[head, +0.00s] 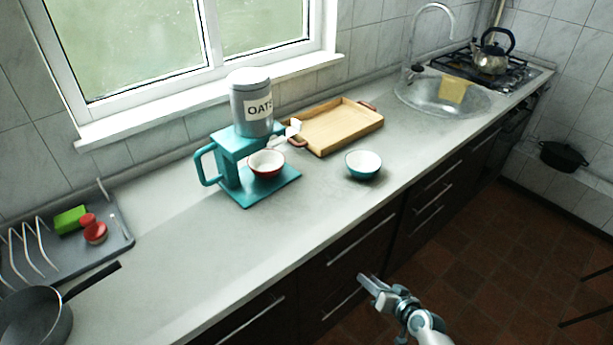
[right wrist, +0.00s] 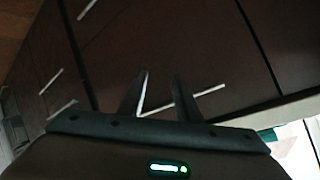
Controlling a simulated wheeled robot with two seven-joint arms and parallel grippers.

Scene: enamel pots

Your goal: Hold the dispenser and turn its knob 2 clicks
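The dispenser is a teal stand (head: 237,143) with a grey canister (head: 252,108) labelled OATS on top. A teal handle (head: 205,165) sticks out on its left side. A pale knob (head: 293,129) shows on its right side. A red bowl with a white inside (head: 266,163) stands at its front, over the teal base plate (head: 262,189). My right gripper (head: 364,284) is in front of the counter, well away from the dispenser. Its fingers stand apart with nothing between them in the right wrist view (right wrist: 160,98). My left gripper is not in view.
A teal bowl (head: 363,166) stands right of the dispenser, and a wooden tray (head: 335,136) lies behind it. A dish rack (head: 116,226) and a dark pan (head: 58,318) are at the left. The sink (head: 412,99) is at the right. The counter front is clear.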

